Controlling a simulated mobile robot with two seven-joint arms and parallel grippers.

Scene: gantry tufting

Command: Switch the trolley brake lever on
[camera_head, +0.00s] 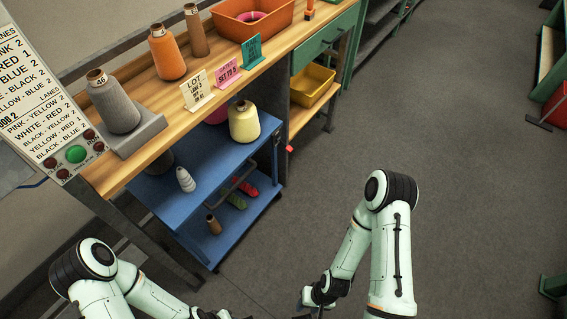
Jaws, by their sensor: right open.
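The blue trolley (187,196) stands under the wooden bench, with cones on its top and lower shelves. A small red tip (289,149) shows near the trolley's far right corner, by the bench leg. I cannot tell whether it is the brake lever or how it is set. My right gripper (308,304) is open at the bottom edge, above the floor and apart from the trolley. My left gripper (222,315) is mostly cut off by the bottom edge, in front of the trolley, and its jaws cannot be made out.
The wooden bench (135,165) holds a grey cone (113,105), an orange cone (166,55), small signs and an orange bin (268,28). A yellow bin (312,84) sits on a shelf beyond the trolley. A lane board (40,90) stands at left.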

